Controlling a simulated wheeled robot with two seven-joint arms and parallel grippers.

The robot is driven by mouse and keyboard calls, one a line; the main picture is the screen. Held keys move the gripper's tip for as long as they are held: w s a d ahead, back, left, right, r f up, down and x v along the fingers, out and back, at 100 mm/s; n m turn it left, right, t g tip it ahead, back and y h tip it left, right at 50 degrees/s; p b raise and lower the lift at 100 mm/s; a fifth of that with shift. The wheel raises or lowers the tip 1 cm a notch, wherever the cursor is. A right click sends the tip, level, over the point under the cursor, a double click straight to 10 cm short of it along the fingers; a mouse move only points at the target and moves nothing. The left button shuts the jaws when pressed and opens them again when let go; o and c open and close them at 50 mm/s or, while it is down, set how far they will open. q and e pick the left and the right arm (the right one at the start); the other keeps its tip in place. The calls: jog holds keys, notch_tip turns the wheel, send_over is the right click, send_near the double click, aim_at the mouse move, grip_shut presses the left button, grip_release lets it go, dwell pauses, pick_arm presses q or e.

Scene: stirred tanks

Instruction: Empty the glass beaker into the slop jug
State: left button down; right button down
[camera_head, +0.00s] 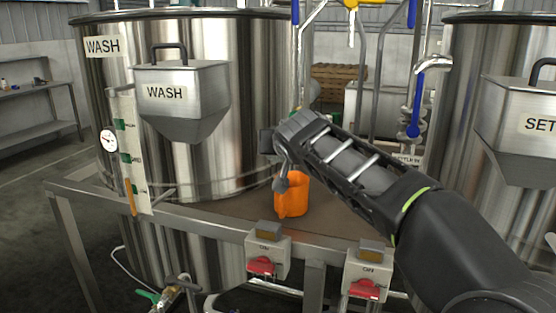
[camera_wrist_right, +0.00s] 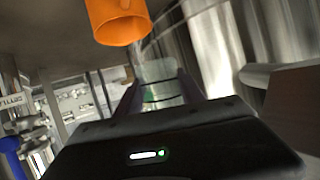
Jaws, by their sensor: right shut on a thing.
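The slop jug, an orange jug, stands on the brown deck between the tanks in the head view (camera_head: 292,196). It also shows at the top of the right wrist view (camera_wrist_right: 118,22). My right gripper (camera_head: 268,141) is just above and slightly left of the jug in the head view, largely hidden behind my own wrist. In the right wrist view my right gripper (camera_wrist_right: 160,95) is shut on the clear glass beaker (camera_wrist_right: 157,70), which sits between its two fingers. I cannot make out the beaker in the head view, nor tell its contents. My left gripper is out of view.
A steel WASH tank (camera_head: 250,80) with a WASH hopper (camera_head: 182,100) stands left of the jug. Another tank with a SET-labelled hopper (camera_head: 520,120) is at right. Two switch boxes (camera_head: 267,257) (camera_head: 367,272) line the deck's front edge.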

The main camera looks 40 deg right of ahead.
jog(key=shift+d+n+b, duration=0.15)
jog(key=shift+n+b, duration=0.15)
jog(key=shift+r, duration=0.1)
dwell(0.4)
